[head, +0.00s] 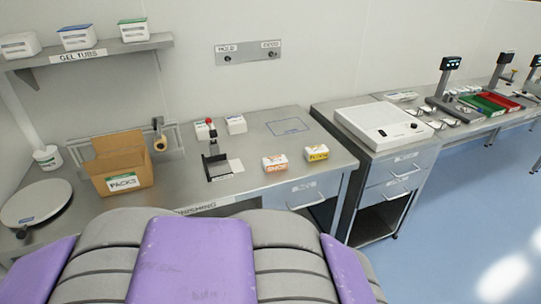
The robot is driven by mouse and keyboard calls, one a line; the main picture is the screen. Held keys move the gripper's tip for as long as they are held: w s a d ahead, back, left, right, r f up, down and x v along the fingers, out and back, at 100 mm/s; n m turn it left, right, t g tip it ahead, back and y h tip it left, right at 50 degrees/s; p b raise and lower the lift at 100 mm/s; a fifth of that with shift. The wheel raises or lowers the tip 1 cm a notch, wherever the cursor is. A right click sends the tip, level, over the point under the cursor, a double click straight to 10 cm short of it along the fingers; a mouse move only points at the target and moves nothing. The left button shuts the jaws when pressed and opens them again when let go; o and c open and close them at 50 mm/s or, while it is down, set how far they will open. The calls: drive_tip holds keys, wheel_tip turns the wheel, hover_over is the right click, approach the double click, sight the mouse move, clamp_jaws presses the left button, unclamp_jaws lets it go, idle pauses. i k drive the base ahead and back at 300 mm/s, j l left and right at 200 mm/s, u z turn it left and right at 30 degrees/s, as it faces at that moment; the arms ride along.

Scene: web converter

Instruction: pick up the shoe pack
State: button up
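The shoe pack (275,163) is a small white pack with an orange front label that appears to read "SHOE". It sits upright near the front edge of the grey finishing bench (262,193), right of its middle. A similar white pack with a yellow label (316,153) stands just to its right, with a small gap between them. My gripper is not in view. Only my own purple and grey body shows at the bottom of the head view.
A cardboard box marked "PACKS" (122,162) and a round grey plate (36,203) are on the left. A small black-and-red device (214,160) stands left of the shoe pack. White boxes (235,124) sit behind. A white machine (383,123) is on the right bench.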

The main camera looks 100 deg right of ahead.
sight(272, 164)
drive_tip(key=k+l+z, duration=0.1)
drive_tip(key=z, duration=3.45)
